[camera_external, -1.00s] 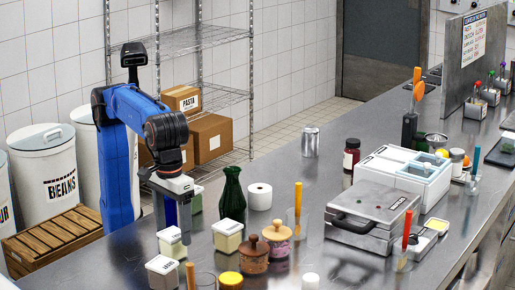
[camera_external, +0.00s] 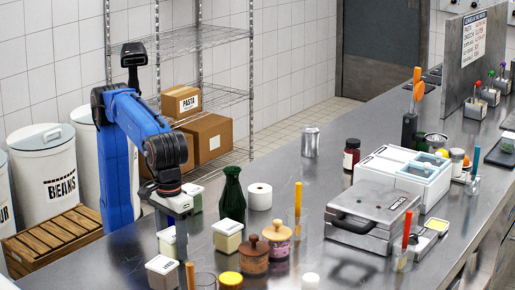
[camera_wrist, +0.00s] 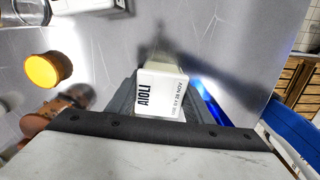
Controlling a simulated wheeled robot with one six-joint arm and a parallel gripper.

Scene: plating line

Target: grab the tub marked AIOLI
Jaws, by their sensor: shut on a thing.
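The tub marked AIOLI (camera_wrist: 160,92) is a small pale tub with a white lid and black lettering. In the wrist view it sits between the two grey fingers of my gripper (camera_wrist: 165,104), which is shut on it. In the outside view the tub (camera_external: 166,244) stands at the table's left edge, partly hidden by my gripper (camera_external: 174,228). I cannot tell any gap between the tub and the table.
A green vase (camera_external: 231,196) and wooden-lidded jars (camera_external: 254,256) are to the right. A wooden crate (camera_external: 50,240) is off the table's left side.

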